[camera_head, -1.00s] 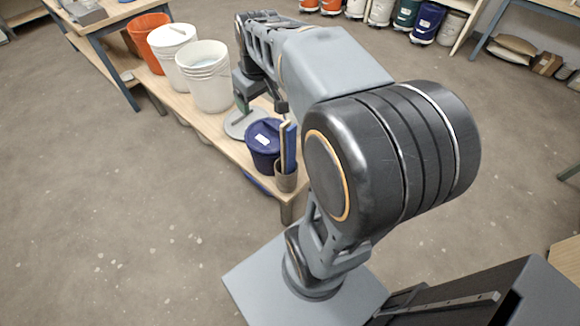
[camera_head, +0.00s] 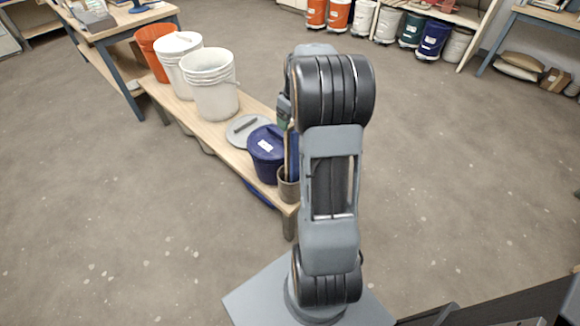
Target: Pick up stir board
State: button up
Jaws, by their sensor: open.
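A blue stir board (camera_head: 294,157) stands upright in a small grey-brown cup (camera_head: 287,186) at the near end of the low wooden bench. A thin yellowish strip shows along its left side. My arm hides the right side of the cup and part of what stands in it. My gripper (camera_head: 284,112) shows only in part at the left edge of the arm, just above the board's upper end. It is open. The fingertips are mostly hidden, and I cannot tell whether they touch the board.
A lidded blue bucket (camera_head: 266,157) stands left of the cup. A grey lid (camera_head: 240,132) with a handle lies behind it. White buckets (camera_head: 212,92) (camera_head: 176,60) and an orange bucket (camera_head: 151,48) stand farther along the bench (camera_head: 188,112).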

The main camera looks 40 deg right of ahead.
aim_at(291, 126)
jog(key=shift+w+f, duration=0.15)
jog(key=shift+f, duration=0.8)
jog(key=shift+w+f, duration=0.2)
jog(key=shift+f, duration=0.75)
jog(key=shift+w+f, duration=0.15)
jog(key=shift+f, duration=0.8)
jog(key=shift+c, duration=0.4)
jog(key=c, duration=1.1)
jog(key=shift+r, duration=0.15)
notch_tip(291, 126, up, 17)
jog(key=p, duration=0.1)
jog(key=w+d+r+p, duration=0.1)
jog(key=w+d+p, duration=0.3)
jog(key=d, duration=0.4)
jog(key=w+d+p, duration=0.4)
jog(key=d, duration=0.4)
jog(key=shift+r, duration=0.35)
jog(key=shift+s+d, duration=0.1)
jog(key=shift+s, duration=0.05)
